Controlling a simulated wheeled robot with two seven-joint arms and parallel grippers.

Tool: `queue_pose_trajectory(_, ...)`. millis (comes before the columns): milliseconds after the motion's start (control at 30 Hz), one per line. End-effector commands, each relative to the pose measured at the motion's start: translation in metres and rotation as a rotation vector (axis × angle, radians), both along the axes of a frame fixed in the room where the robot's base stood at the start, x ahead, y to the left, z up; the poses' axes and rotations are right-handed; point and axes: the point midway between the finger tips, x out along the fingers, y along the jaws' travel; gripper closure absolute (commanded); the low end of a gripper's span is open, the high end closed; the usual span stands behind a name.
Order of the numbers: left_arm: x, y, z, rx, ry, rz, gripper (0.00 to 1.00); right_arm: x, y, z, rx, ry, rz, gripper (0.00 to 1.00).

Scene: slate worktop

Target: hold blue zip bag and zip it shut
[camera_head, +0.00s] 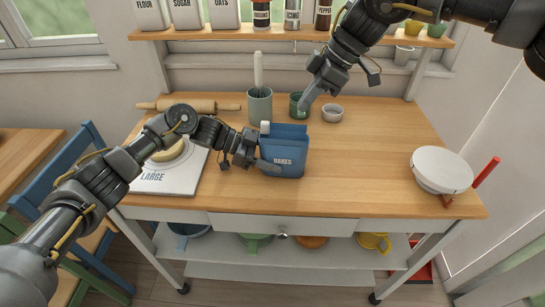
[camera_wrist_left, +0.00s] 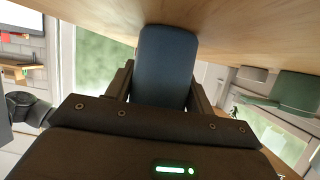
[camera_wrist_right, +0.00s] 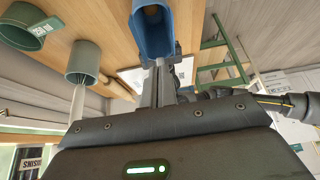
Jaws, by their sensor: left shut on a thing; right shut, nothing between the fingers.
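My right gripper (camera_head: 303,106) is shut and empty, above and behind the bag's right top corner. Its fingertips (camera_wrist_right: 160,66) point toward the bag.
A rolling pin (camera_head: 188,106) and white board (camera_head: 170,178) lie left. A white bowl (camera_head: 442,169) is far right; the worktop between is clear.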

Motion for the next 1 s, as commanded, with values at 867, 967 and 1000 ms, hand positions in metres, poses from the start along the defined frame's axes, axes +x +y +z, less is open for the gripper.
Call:
queue_pose_trajectory(867, -0.001, -0.001, -0.002, 0.001, 0.002, -0.001, 0.65, 0.008, 0.120, -0.011, -0.001, 0.000, 0.001, 1.00)
queue_pose_trajectory(967, -0.001, -0.001, -0.002, 0.001, 0.002, -0.001, 0.65, 0.008, 0.120, -0.024, 0.000, 0.000, 0.001, 1.00)
queue_pose_trajectory(1000, -0.001, -0.001, -0.002, 0.001, 0.002, -0.001, 0.65, 0.008, 0.120, -0.029, 0.001, 0.000, 0.002, 1.00)
